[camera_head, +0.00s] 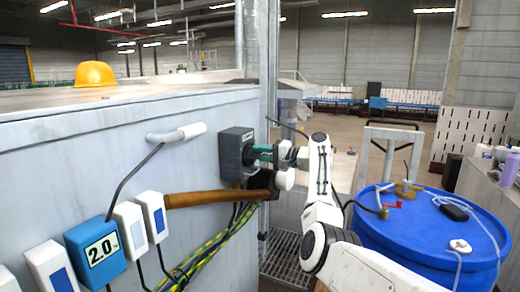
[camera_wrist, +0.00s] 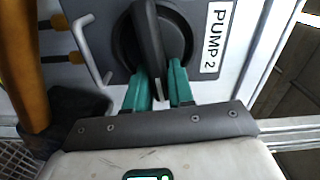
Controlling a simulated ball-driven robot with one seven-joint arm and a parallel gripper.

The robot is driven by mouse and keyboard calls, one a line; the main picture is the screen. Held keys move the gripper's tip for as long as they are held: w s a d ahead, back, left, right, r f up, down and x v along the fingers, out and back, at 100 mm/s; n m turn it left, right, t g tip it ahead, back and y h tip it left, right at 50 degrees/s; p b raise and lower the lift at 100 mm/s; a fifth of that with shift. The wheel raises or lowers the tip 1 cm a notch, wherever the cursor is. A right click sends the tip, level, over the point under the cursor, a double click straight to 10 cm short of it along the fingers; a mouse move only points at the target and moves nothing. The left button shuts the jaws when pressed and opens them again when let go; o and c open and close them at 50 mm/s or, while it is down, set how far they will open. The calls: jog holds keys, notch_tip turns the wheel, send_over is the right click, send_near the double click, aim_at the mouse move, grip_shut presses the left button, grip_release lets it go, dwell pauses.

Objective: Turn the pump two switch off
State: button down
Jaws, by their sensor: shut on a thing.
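The pump two switch is a grey box (camera_head: 233,148) on the white panel wall, with a black rotary knob (camera_wrist: 149,45) on its front. In the wrist view a white "PUMP 2" label (camera_wrist: 217,40) sits to the right of the knob. The knob's long handle points down in that view, toward my gripper. My gripper (camera_wrist: 160,85) has green fingers, one on each side of the handle's end, shut on it. In the head view my gripper (camera_head: 262,152) reaches the box from the right; its fingers partly hide the knob.
A brown pipe (camera_head: 215,198) runs along the wall below the box, with yellow-green cables (camera_head: 215,245) under it. A blue barrel (camera_head: 415,235) stands to the right of my arm. A yellow hard hat (camera_head: 94,74) lies on top.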

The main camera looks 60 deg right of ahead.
jog(key=shift+m, duration=0.7)
jog(key=shift+f+p, duration=0.2)
jog(key=shift+p, duration=0.1)
jog(key=c, duration=1.1)
grip_release()
jog(key=shift+d, duration=0.1)
jog(key=shift+o, duration=0.2)
jog(key=s+b, duration=0.3)
jog(key=s, duration=0.7)
jog(key=shift+s+d, duration=0.4)
